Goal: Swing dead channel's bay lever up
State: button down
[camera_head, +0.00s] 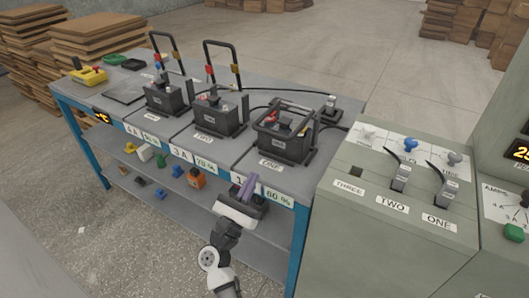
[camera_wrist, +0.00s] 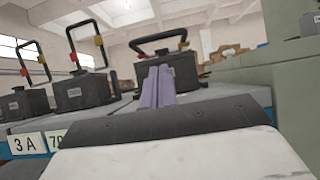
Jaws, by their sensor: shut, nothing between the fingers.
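Three black batteries stand in a row of bays on the bench: the left one (camera_head: 166,97), the middle one (camera_head: 214,117) and the right one (camera_head: 284,137), whose bay is labelled ONE. The left bay lever (camera_head: 164,34) and middle bay lever (camera_head: 221,42) stand up. The right bay lever (camera_head: 309,108) lies low over its battery. My gripper (camera_head: 246,186) has purple fingers, shut and empty, at the bench's front edge before bay ONE. In the wrist view the fingers (camera_wrist: 158,87) overlap the right battery (camera_wrist: 183,70), apart from its lever (camera_wrist: 158,40).
A grey-green cabinet (camera_head: 380,240) with switches marked THREE, TWO and ONE stands right of the bench. Front labels show amps and percentages; my gripper partly covers bay ONE's. The lower shelf (camera_head: 185,195) holds small coloured parts. A cable (camera_head: 262,92) runs behind the batteries.

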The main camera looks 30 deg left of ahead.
jog(key=p+x, duration=0.3)
jog(key=x, duration=0.6)
jog(key=shift+r, duration=0.15)
jog(key=shift+w+r+p, duration=0.15)
jog(key=shift+w+p, duration=0.2)
jog(key=shift+w, duration=0.05)
